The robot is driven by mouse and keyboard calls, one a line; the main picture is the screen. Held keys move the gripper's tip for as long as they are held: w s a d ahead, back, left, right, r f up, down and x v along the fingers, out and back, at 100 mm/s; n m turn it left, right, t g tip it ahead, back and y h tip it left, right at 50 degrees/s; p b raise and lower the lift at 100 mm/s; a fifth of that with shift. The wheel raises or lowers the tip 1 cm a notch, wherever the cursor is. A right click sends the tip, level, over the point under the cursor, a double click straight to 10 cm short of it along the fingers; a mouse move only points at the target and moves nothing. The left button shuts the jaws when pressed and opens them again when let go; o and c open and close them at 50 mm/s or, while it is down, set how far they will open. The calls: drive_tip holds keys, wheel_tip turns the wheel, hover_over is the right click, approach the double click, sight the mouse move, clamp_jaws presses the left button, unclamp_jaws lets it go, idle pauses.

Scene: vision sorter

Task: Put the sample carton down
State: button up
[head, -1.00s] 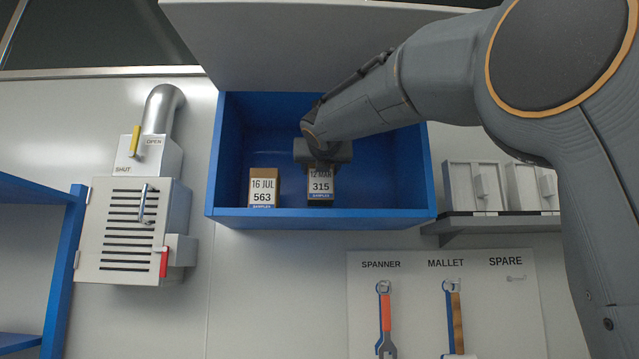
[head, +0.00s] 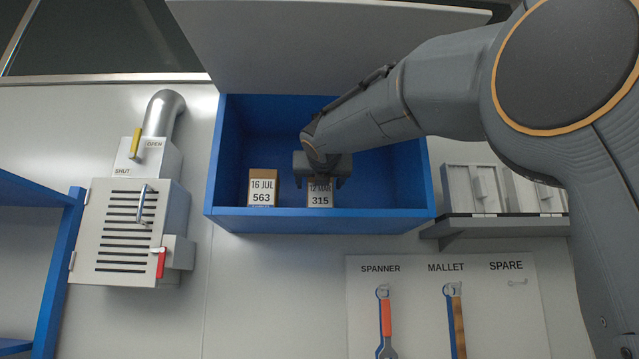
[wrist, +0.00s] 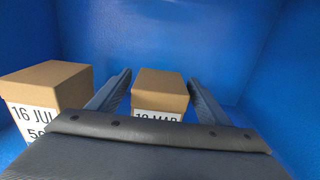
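The sample carton (head: 320,196), brown with a white label reading 315, stands upright on the floor of the blue cabinet (head: 320,221). Its lower edge is hidden behind the cabinet's front lip, and my gripper covers part of its top in the head view. In the wrist view the carton (wrist: 160,91) sits between my fingers, with a gap on each side. My gripper (head: 321,184) is open around the carton's upper part; it also shows in the wrist view (wrist: 158,88).
A second carton (head: 262,188), labelled 16 JUL 563, stands to the left, close to my left finger in the wrist view (wrist: 45,86). The cabinet's raised lid (head: 300,45) is above my arm. Grey boxes (head: 475,188) sit on a shelf at the right.

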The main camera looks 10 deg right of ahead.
drive_tip(key=s+a+b, duration=0.2)
drive_tip(key=s, duration=0.9)
drive_tip(key=shift+s+a, duration=0.15)
drive_tip(key=shift+s, duration=0.25)
drive_tip(key=shift+a, duration=0.1)
